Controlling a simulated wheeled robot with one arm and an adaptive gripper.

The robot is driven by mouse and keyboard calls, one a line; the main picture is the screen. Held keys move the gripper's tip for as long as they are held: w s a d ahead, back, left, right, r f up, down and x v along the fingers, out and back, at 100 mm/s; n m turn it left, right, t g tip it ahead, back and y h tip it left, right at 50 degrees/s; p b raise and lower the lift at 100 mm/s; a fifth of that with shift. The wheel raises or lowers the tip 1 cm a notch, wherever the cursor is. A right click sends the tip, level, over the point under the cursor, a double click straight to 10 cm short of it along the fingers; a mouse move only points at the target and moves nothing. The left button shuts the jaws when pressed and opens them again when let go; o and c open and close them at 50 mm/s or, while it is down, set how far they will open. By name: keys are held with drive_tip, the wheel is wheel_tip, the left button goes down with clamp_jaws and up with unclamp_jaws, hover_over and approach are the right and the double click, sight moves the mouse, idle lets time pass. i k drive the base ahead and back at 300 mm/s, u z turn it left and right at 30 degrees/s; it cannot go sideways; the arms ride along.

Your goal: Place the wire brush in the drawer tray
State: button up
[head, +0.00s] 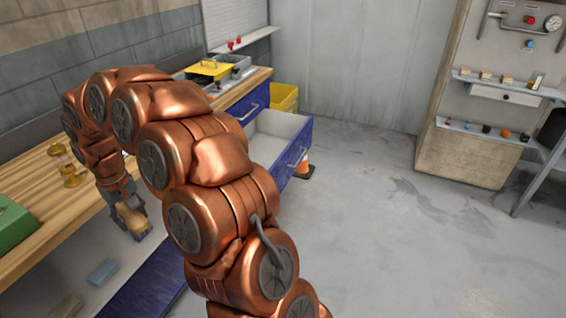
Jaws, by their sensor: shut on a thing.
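My gripper (127,203) is at the left of the head view, pointing down beyond the front edge of the wooden bench. It is shut on a small tan piece with a darker bluish underside, which looks like the wire brush (134,222). The fingers hide part of it. Below is a pale tray-like space (72,270) with a blue panel (150,285) along its side, which seems to be an open drawer. The brush is above this space, near the panel. A second open blue drawer (297,160) with a pale inside stands farther back, partly hidden by my arm.
A grey-blue block (103,272) and a tan block (67,306) lie in the pale space. Brass fittings (70,175) and a green box (14,224) are on the bench (35,185). The right floor is clear.

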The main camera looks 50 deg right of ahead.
sight(271, 162)
drive_tip(key=z, duration=1.15)
drive_tip(key=i, duration=0.1)
